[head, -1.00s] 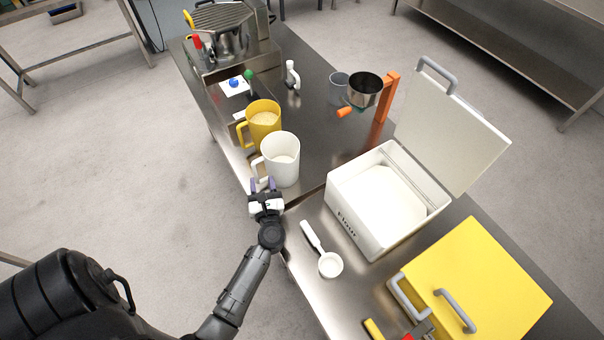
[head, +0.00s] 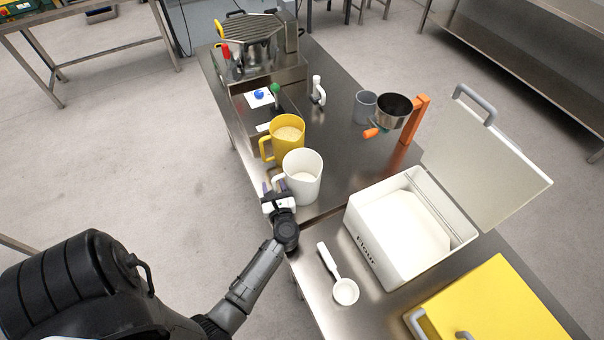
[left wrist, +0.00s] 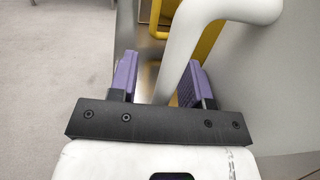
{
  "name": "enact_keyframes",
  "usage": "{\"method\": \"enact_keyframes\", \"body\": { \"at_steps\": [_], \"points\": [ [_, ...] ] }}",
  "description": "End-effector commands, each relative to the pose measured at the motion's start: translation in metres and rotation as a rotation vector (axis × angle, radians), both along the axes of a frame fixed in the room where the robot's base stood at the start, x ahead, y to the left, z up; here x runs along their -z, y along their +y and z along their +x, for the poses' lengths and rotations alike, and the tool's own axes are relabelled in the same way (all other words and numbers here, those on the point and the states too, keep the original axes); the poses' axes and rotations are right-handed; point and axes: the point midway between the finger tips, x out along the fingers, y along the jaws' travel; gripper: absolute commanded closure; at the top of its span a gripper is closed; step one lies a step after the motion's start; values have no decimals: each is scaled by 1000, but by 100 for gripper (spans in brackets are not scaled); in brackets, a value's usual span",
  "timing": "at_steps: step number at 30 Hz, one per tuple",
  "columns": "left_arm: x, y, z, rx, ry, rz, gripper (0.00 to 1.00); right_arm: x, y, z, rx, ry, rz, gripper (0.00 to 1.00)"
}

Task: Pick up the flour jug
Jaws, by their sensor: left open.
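A white jug (head: 304,181) holding white powder stands upright at the left edge of the steel table, its handle facing left. Its white handle (left wrist: 176,62) runs between the fingers of my left gripper (left wrist: 158,80) in the left wrist view, closer to the right finger. My left gripper (head: 273,189) is open, with purple fingertips at the handle, and a gap shows on the left side. I cannot tell whether the right finger touches the handle. My right gripper is not in view.
A yellow jug (head: 287,137) stands just behind the white jug. An open white flour bin (head: 373,242) is to the right, with a white scoop (head: 345,290) in front. A hand-crank sifter (head: 395,113) and grey cup (head: 364,106) stand farther back. A yellow box (head: 500,305) is front right.

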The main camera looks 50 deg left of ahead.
Motion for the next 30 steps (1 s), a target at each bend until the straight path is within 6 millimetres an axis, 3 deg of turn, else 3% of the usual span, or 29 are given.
{"method": "enact_keyframes", "body": {
  "at_steps": [7, 21, 30],
  "points": [
    [0, 0, 0, 0, 0, -1, 56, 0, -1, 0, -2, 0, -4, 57],
    [0, 0, 0, 0, 1, 0, 100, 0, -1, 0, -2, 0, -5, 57],
    [0, 0, 0, 0, 1, 0, 100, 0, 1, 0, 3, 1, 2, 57]
  ]
}}
